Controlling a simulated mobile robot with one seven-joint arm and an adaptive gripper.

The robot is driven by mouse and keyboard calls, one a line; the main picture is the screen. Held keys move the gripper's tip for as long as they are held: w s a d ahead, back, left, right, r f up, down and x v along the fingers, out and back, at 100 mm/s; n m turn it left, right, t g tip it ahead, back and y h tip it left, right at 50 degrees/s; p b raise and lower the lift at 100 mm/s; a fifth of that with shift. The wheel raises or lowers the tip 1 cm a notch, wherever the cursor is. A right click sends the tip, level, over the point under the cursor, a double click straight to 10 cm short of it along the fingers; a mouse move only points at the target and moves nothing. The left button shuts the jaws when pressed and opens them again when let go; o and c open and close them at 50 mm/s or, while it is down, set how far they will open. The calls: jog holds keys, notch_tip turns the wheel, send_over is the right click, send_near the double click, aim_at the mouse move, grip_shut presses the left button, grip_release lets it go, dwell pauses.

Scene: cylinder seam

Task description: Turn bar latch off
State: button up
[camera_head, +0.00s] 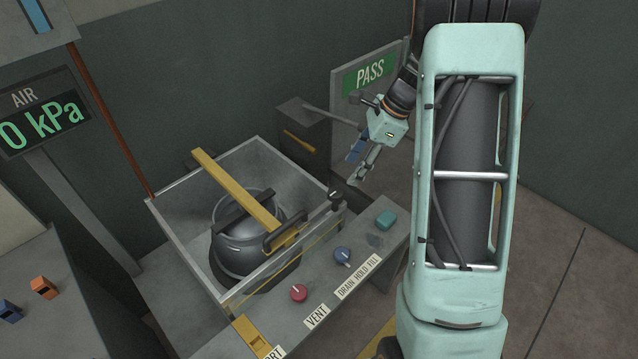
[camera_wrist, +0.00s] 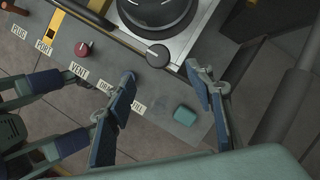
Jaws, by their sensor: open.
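A yellow bar (camera_head: 240,190) lies across the open-topped tank (camera_head: 172,196), over a dark round vessel (camera_head: 238,258). A dark knob with a pale mark (camera_head: 335,193) sits at the tank's right corner; no label names it as the bar latch. It also shows in the wrist view (camera_wrist: 158,55), beyond the fingertips and between their lines. My gripper (camera_head: 357,167) is open and empty, above and behind that corner in the head view. In the wrist view its blue-padded fingers (camera_wrist: 160,80) stand wide apart. The left finger hides part of the panel lettering.
The front panel carries a red knob (camera_head: 298,293), a blue knob (camera_head: 342,256) and a teal button (camera_head: 386,220). A PASS sign (camera_head: 370,75) stands behind my gripper. A gauge (camera_head: 40,115) reads 0 kPa. Floor at right is clear.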

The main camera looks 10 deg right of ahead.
aim_at(336, 192)
jog(key=x, duration=1.1)
jog(key=shift+s+a+r, duration=0.1)
jog(key=shift+a, duration=0.05)
jog(key=c, duration=1.2)
